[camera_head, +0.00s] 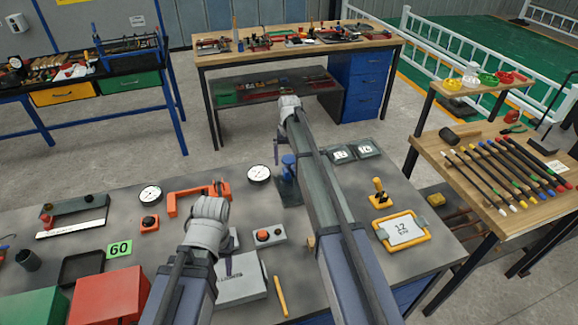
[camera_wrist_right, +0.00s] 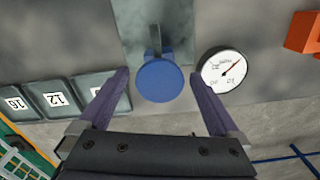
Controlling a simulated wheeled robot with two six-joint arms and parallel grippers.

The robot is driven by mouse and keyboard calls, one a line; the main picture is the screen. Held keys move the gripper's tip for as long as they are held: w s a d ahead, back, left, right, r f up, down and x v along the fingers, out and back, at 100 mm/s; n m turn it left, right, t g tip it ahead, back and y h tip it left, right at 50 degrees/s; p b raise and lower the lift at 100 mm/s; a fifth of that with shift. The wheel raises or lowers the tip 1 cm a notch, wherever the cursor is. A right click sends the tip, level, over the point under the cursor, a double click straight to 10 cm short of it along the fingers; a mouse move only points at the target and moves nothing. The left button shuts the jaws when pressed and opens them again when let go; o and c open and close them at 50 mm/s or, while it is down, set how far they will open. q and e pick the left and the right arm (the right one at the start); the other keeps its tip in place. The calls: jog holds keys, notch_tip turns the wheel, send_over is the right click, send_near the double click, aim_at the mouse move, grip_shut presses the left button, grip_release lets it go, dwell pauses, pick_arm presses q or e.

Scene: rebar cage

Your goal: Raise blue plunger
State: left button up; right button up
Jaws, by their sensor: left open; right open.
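The blue plunger (camera_head: 288,166) stands on a dark stand at the middle back of the near grey table, partly hidden by my right arm. In the right wrist view its round blue cap (camera_wrist_right: 158,82) appears between the fingers of my right gripper (camera_wrist_right: 159,74), with a gap on both sides. That gripper is open and holds nothing; its depth relative to the cap is hard to tell. My left gripper (camera_head: 228,265) is open, pointing down over a grey block (camera_head: 243,284) at the table's front, well away from the plunger.
A dial gauge (camera_head: 259,174) stands close left of the plunger. An orange clamp frame (camera_head: 186,198) is further left. A grey box with a red button (camera_head: 268,236) lies in front. Numbered grey blocks (camera_head: 364,150) lie right of my right arm, and a yellow-framed plate (camera_head: 402,229) is further right.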

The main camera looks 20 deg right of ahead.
jog(key=shift+f, duration=0.2)
grip_shut()
dwell(0.7)
